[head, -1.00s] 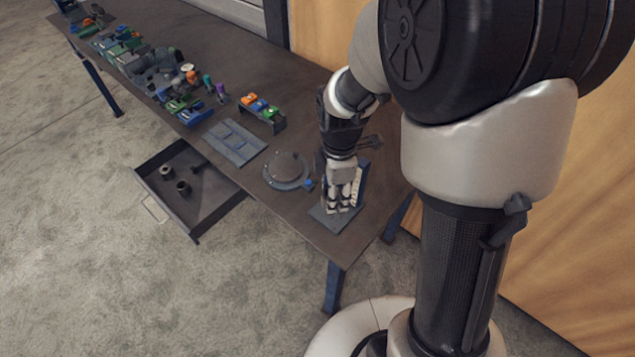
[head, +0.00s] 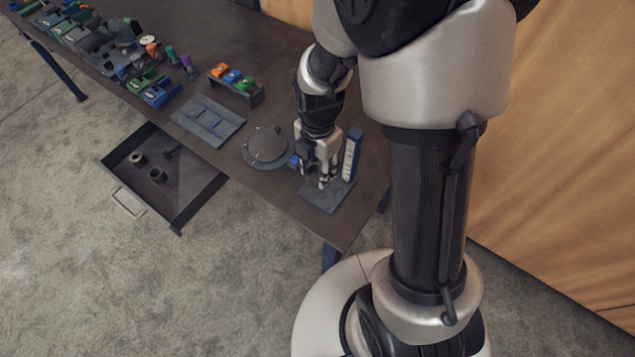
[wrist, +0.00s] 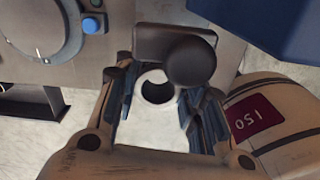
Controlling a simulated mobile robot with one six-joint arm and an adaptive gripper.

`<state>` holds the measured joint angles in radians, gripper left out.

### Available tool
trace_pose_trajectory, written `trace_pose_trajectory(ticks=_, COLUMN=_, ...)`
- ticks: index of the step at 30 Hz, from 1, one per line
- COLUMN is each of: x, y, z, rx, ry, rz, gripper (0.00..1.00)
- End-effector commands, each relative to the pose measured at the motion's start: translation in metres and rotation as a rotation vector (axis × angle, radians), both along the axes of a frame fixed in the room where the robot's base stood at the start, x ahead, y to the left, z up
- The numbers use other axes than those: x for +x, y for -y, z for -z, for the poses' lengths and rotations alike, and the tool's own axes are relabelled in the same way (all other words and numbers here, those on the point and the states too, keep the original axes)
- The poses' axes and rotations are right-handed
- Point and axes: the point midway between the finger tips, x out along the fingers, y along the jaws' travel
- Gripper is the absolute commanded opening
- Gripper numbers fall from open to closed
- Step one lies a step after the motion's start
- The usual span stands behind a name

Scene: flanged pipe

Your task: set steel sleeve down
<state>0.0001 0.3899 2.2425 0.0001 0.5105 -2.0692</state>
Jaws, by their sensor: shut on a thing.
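My gripper (wrist: 160,105) is shut on the steel sleeve (wrist: 156,76), which shows as a short ring between the fingers in the wrist view, its bore facing the camera. In the head view my gripper (head: 323,181) points down, low over a blue-grey base plate (head: 318,201) near the table's right end. The sleeve is too small and covered to make out there. I cannot tell whether it touches anything below.
A blue upright with a white scale (head: 351,152) stands just right of my gripper. A round grey disc (head: 265,148) with a blue button lies to the left. A dark block with a round knob (wrist: 192,62) is close to the fingers. An open drawer (head: 205,190) juts out at the front.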

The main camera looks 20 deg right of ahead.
Motion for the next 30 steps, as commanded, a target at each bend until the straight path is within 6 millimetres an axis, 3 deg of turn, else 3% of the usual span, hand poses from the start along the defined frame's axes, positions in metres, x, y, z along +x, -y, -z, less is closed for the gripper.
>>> trace_pose_trajectory(ticks=2, x=0.000, y=0.000, z=0.013, rx=0.000, ry=0.000, rz=0.000, gripper=0.03)
trace_pose_trajectory(ticks=8, x=0.000, y=0.000, z=0.025, rx=0.000, ry=0.001, rz=0.001, gripper=0.03)
trace_pose_trajectory(ticks=15, x=0.000, y=0.000, z=0.060, rx=0.000, ry=0.000, rz=0.001, gripper=0.03)
trace_pose_trajectory(ticks=27, x=0.000, y=0.000, z=0.065, rx=0.000, ry=0.002, rz=0.001, gripper=0.03)
trace_pose_trajectory(ticks=28, x=0.000, y=0.000, z=0.064, rx=0.000, ry=0.001, rz=0.001, gripper=0.38)
trace_pose_trajectory(ticks=30, x=0.000, y=0.000, z=0.064, rx=0.000, ry=0.001, rz=0.001, gripper=0.43)
